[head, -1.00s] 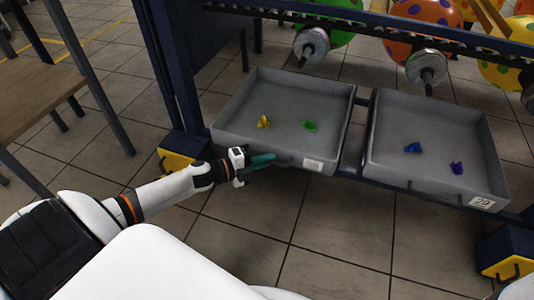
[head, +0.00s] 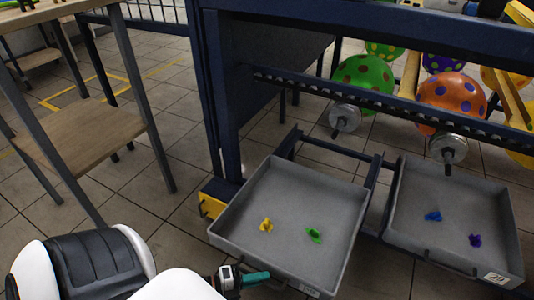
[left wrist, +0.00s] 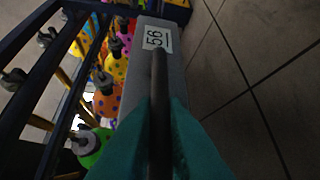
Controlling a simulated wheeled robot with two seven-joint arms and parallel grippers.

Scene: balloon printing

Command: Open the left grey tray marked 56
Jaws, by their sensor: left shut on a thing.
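The left grey tray (head: 325,205) juts out toward me from the dark blue frame, with its rails showing behind it. It holds a yellow balloon (head: 266,225) and a green balloon (head: 314,235). My left gripper (head: 262,277), with teal fingers, is at the tray's front edge. In the left wrist view, the teal fingers (left wrist: 160,118) are shut on the dark handle (left wrist: 159,80) of the tray front, whose white label (left wrist: 157,38) reads 56. My right gripper is not in view.
The right grey tray (head: 455,195) holds a blue balloon (head: 432,216) and a purple balloon (head: 475,240). A wooden table (head: 85,135) stands at the left. Large dotted balloons (head: 452,102) are behind the frame (head: 330,58). Tiled floor lies in front.

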